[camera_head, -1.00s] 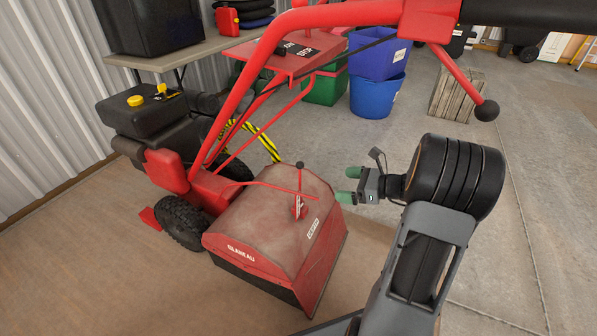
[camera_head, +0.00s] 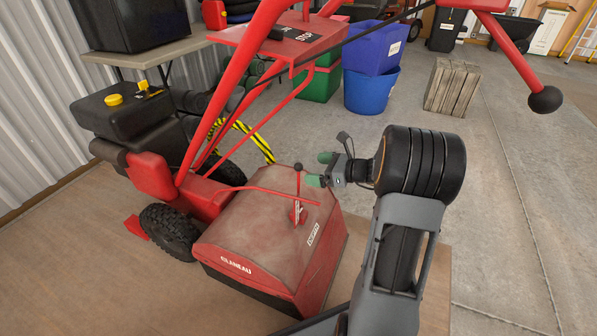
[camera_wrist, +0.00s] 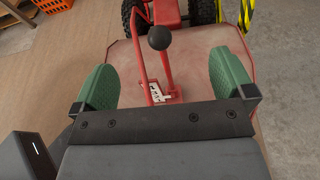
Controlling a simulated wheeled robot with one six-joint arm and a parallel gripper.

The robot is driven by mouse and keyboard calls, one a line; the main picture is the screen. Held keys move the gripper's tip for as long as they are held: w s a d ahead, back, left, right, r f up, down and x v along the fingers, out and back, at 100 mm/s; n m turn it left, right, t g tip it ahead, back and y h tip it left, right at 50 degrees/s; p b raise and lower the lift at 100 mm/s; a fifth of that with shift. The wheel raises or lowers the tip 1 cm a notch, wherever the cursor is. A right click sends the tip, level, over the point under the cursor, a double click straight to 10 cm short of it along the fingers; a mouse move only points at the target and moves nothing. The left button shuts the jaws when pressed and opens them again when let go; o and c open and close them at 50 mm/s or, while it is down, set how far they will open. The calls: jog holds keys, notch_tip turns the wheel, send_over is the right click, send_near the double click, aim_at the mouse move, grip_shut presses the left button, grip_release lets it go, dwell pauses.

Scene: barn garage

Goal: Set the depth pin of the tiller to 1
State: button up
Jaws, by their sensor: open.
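The plate's marks are too small to read. My gripper (camera_head: 319,169) is open and empty, just right of the knob and apart from it.
The tiller's red handlebars (camera_head: 230,80) arch above the hood, with a ball-ended lever (camera_head: 545,99) at the right. The floor right of my arm is clear.

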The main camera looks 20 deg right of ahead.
aim_at(299, 174)
jog(key=shift+x, duration=3.35)
grip_shut()
jog(key=shift+f+b, duration=0.25)
jog(key=shift+b, duration=0.15)
jog(key=shift+f+b, duration=0.75)
jog(key=shift+f, duration=0.55)
grip_release()
jog(key=shift+r, duration=0.15)
